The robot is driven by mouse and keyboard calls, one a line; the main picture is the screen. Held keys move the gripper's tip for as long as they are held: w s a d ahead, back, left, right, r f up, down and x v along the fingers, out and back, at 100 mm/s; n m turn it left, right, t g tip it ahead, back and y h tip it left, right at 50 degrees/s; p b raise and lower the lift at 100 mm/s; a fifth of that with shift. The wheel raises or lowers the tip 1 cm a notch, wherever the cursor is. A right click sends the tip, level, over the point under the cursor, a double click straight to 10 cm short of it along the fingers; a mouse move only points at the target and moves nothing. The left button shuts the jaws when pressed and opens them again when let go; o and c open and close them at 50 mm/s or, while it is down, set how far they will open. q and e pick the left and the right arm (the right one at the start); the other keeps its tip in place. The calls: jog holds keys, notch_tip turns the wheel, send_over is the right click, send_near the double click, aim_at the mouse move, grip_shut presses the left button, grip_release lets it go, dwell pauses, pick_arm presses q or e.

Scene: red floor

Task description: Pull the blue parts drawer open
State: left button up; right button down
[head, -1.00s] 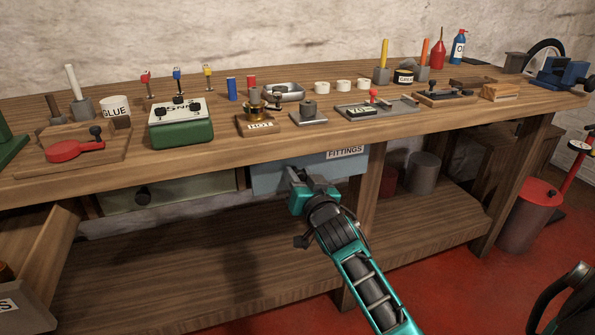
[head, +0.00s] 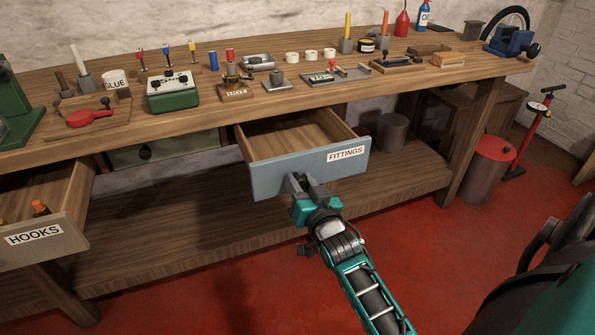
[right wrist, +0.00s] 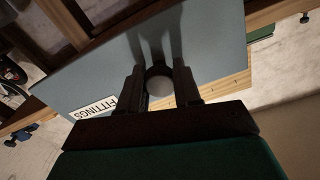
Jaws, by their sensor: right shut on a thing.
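The blue parts drawer (head: 270,176), labelled FITTINGS, hangs under the workbench and stands well open. Its bare wooden inside shows in the head view, and the part I can see looks empty. My right gripper (head: 307,186) is at the drawer's front face, shut on its round knob. In the right wrist view the knob (right wrist: 160,88) sits between the two dark fingers (right wrist: 160,92), with the blue front (right wrist: 95,75) behind it. My left gripper is not in view.
A wooden drawer labelled HOOKS (head: 62,232) stands open at left. A closed green drawer (head: 170,150) lies between. Small tools crowd the workbench top (head: 215,112). A red-lidded bin (head: 488,170) stands at right. Red floor in front is clear.

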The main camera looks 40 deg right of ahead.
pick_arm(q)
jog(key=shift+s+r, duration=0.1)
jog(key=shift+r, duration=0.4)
pick_arm(e)
jog(key=shift+s+a, duration=0.15)
jog(key=shift+s, duration=0.55)
jog(key=c, duration=1)
grip_release()
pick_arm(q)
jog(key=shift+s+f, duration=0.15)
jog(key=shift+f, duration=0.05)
pick_arm(e)
jog(key=shift+o, duration=1.1)
pick_arm(q)
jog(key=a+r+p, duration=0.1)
jog(key=p, duration=0.2)
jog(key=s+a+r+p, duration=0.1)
jog(key=p, duration=0.2)
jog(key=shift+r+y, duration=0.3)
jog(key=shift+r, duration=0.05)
pick_arm(e)
notch_tip(320, 180, up, 20)
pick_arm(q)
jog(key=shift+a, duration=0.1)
